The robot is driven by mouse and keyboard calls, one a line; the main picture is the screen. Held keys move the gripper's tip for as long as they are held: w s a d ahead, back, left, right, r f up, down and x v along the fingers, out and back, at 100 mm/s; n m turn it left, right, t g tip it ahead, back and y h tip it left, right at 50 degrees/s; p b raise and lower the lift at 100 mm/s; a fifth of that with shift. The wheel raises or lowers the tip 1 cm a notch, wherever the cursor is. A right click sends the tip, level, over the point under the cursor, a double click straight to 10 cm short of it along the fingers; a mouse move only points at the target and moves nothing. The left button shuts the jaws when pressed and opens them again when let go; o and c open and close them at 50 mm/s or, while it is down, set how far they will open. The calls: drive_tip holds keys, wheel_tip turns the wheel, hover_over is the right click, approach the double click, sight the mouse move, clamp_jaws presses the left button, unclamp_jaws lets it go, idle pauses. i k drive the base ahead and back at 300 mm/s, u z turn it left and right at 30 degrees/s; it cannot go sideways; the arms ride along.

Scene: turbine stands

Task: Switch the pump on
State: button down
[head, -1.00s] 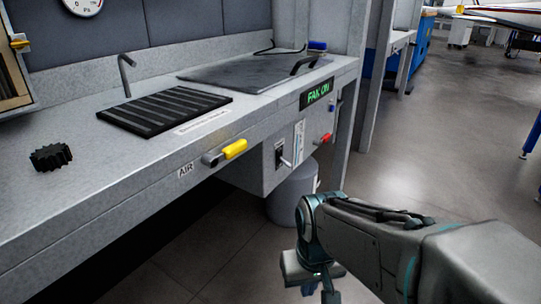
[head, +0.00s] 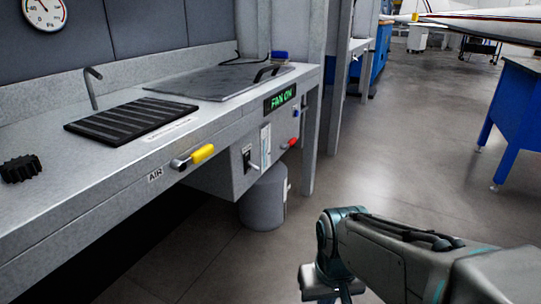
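A grey box under the bench front carries a small dark switch plate with a lever (head: 247,157). Its label is too small to read, so I cannot tell whether it is the pump's switch or which way it is set. Beside it are a pale vertical gauge strip (head: 265,146) and a red-handled lever (head: 291,143). My gripper (head: 332,292) is low in the picture, to the right of and nearer than the box, apart from the bench. Its fingers are partly cut off by the lower edge, so its opening is unclear.
The bench (head: 60,215) fills the left, with a yellow-handled AIR valve (head: 202,154) and a lit FAN ON sign (head: 280,99) on its front. A grey bin (head: 264,200) stands below the box. A blue table (head: 520,105) is at the right; the floor between is clear.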

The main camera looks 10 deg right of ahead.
sight(257, 168)
drive_tip(key=z, duration=0.05)
drive_tip(key=i, duration=1)
drive_tip(key=u, duration=0.45)
